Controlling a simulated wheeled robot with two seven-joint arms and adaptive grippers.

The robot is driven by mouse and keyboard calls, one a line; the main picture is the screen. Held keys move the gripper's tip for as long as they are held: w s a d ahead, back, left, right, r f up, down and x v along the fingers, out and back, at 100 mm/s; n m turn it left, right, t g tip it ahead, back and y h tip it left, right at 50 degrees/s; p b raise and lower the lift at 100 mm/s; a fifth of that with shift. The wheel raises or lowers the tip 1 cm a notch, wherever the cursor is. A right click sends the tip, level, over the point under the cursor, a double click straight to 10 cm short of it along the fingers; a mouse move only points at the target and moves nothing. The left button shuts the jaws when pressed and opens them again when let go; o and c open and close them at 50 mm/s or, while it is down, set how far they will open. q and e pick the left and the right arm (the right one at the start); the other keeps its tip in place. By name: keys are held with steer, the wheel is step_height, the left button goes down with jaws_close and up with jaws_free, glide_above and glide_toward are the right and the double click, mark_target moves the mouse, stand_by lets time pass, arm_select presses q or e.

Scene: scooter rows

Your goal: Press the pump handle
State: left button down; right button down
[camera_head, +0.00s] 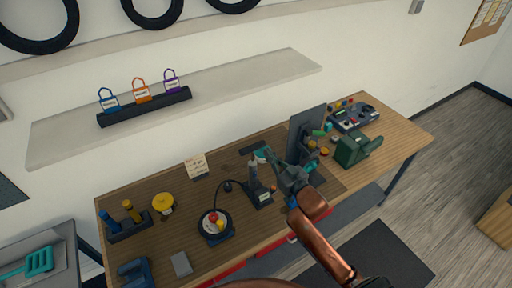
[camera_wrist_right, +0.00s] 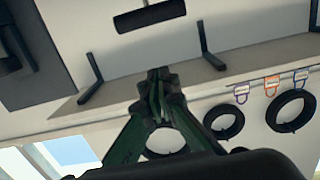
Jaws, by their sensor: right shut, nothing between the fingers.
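A small upright pump with a grey base (camera_head: 260,198) stands on the wooden workbench, right of the round dish. Its dark crossbar handle (camera_head: 252,147) tops the upright. A black crossbar, likely this handle (camera_wrist_right: 150,15), also shows in the right wrist view, which is upside down; it is apart from the fingertips in that picture. My right gripper (camera_head: 264,154) is shut and empty, its teal fingers close beside the handle in the head view. Whether they touch it cannot be told there. The shut fingers (camera_wrist_right: 158,85) meet at the wrist view's middle. My left gripper is not in view.
A dark upright panel (camera_head: 306,133) and a green vise-like block (camera_head: 353,150) stand to the right of my gripper. A round dish (camera_head: 214,235) holding colored balls stands left of the pump. A wall shelf (camera_head: 235,92) with locks is above the bench.

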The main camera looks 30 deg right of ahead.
steer(key=p, duration=0.2)
glide_above(256, 147)
steer(key=s, duration=0.3)
steer(key=shift+w+a+f, duration=0.2)
steer(key=shift+w+f, duration=0.05)
steer(key=shift+f, duration=0.4)
steer(key=shift+w+a+f, duration=0.2)
steer(key=shift+w+f, duration=0.05)
steer(key=shift+f, duration=0.35)
steer(key=shift+w+f+p, duration=0.15)
steer(key=shift+f+p, duration=0.2)
steer(key=shift+f, duration=0.6)
